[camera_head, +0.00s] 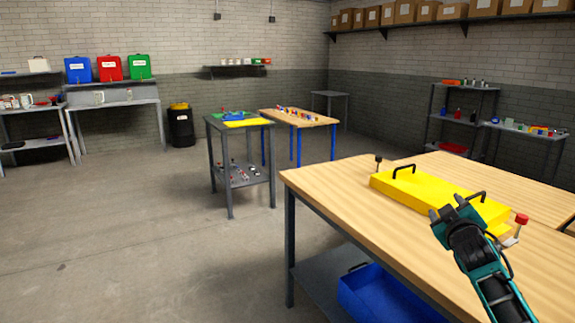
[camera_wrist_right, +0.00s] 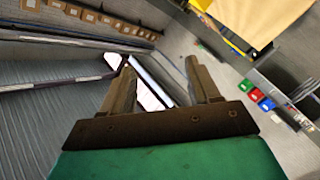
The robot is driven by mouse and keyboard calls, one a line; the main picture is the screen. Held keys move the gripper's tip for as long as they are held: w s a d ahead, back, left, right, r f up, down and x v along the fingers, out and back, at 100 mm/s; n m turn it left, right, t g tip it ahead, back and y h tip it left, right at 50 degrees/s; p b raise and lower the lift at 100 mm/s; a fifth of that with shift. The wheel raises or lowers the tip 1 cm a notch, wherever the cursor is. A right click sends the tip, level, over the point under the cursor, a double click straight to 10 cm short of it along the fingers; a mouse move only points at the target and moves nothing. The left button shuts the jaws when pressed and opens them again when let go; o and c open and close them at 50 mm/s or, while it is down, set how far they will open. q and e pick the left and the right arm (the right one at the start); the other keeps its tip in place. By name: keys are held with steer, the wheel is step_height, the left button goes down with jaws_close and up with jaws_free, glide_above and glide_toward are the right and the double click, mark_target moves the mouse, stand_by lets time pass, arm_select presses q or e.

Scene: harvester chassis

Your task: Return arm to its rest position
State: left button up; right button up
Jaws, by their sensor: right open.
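My right arm, teal and black, comes in from the lower right of the head view. Its gripper (camera_head: 456,208) is raised in front of the wooden workbench (camera_head: 335,185) and overlaps the yellow case in the picture. In the right wrist view, the two fingers of the right gripper (camera_wrist_right: 160,78) stand apart with nothing between them. The wrist view is tilted and looks out over the room, with shelf boxes at upper left and a wooden surface at upper right. My left gripper is not in view.
A yellow case (camera_head: 410,188) with black handles lies on the workbench. A red-topped object (camera_head: 521,219) stands beside it, near my gripper. A blue bin (camera_head: 375,299) sits on the lower shelf. The floor (camera_head: 130,240) at left is clear. A grey cart (camera_head: 240,150) stands further back.

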steer(key=s+a+f+m+g+y, duration=0.1)
steer(key=s+a+f+y, duration=0.2)
steer(key=s+a+f, duration=0.45)
steer(key=s+a+f+m+g+y, duration=0.15)
steer(key=s+a+f, duration=0.3)
steer(key=f, duration=0.55)
steer(key=s+a+f+g, duration=0.1)
steer(key=s+a+f, duration=0.1)
steer(key=s, duration=0.6)
steer(key=s+a+f+g+y, duration=0.1)
steer(key=s+a+f, duration=0.2)
steer(key=s+f, duration=0.2)
steer(key=s+a+f+g+y, duration=0.1)
steer(key=s+a+f, duration=0.2)
steer(key=s, duration=0.9)
steer(key=shift+a+f+m, duration=0.15)
steer(key=shift+f+m, duration=0.2)
steer(key=shift+f, duration=0.2)
steer(key=shift+c, duration=0.2)
